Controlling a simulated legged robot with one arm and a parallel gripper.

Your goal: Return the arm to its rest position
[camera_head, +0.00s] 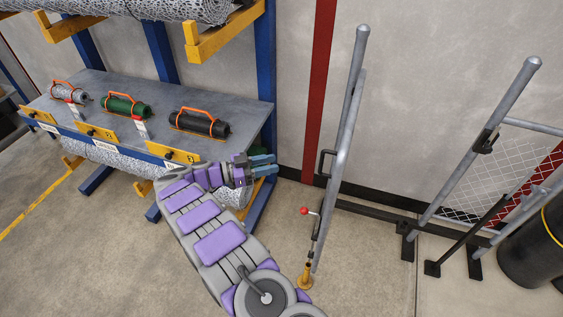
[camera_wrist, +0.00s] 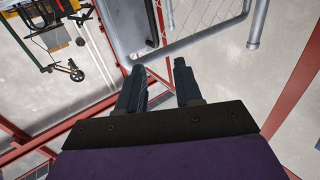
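My gripper (camera_head: 263,166) is at the end of my grey and purple arm, in front of the right end of the grey shelf table. In the wrist view my gripper (camera_wrist: 160,84) shows two dark fingers with a gap between them. It is open, and nothing is held in the gap. The arm reaches up and left from the bottom of the head view, with its links bent over the floor.
A grey table (camera_head: 88,82) in a blue rack holds a grey roll (camera_head: 68,93), a green roll (camera_head: 124,107) and a black roll (camera_head: 199,123) with orange handles. Metal posts (camera_head: 341,160) and a chain-link panel (camera_head: 500,190) stand right. A black cylinder (camera_head: 535,250) stands far right.

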